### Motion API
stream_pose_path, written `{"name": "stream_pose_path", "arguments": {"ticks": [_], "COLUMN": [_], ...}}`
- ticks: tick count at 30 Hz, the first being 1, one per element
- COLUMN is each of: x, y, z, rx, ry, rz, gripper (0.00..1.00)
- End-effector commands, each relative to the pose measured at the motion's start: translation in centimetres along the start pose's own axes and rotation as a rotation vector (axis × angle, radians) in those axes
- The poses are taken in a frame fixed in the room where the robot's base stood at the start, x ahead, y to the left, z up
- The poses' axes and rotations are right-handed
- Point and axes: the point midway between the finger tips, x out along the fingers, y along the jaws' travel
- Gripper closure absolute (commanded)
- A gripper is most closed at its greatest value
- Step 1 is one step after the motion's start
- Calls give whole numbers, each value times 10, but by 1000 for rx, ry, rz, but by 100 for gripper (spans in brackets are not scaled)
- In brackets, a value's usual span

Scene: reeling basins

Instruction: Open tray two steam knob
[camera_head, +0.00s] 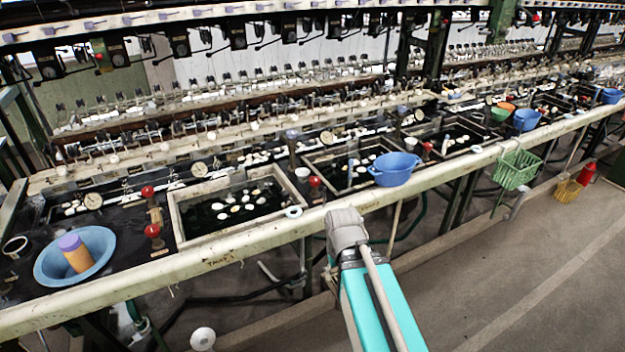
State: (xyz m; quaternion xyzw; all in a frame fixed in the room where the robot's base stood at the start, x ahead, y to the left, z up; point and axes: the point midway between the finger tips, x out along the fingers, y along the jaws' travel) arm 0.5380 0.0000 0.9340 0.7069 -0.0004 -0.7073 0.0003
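The first basin (181,222) is a pale-framed tray of dark water with several white cocoons. The second basin (313,171) lies to its right, partly behind a blue bowl. A red knob (315,182) stands between these two basins, with a white knob (302,172) just behind it. Two more red knobs, a rear one (147,191) and a front one (152,230), stand left of the first basin. I cannot read which knob is marked for steam.
A long pale rail (255,240) runs along the front, with faint dark lettering. A blue basin (77,256) holding an orange, purple-topped container (76,252) is at left. A green basket (516,169) hangs at right.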

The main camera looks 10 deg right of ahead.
Motion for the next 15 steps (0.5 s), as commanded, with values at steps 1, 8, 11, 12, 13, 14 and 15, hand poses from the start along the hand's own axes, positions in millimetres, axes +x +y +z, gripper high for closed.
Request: {"name": "stream_pose_path", "arguments": {"ticks": [1, 8, 11, 12, 13, 14, 15], "x": [0, -10, -18, -22, -25, -29, -33], "y": [0, 0, 13, 13, 14, 13, 13], "z": [-2, -31, -58, -72, -83, -94, -111], "rx": [2, 53, 113, 140, 161, 184, 217], "ry": [0, 0, 0, 0, 0, 0, 0], "rz": [0, 0, 0, 0, 0, 0, 0], "gripper": [22, 2, 2, 2, 2, 2, 2]}}
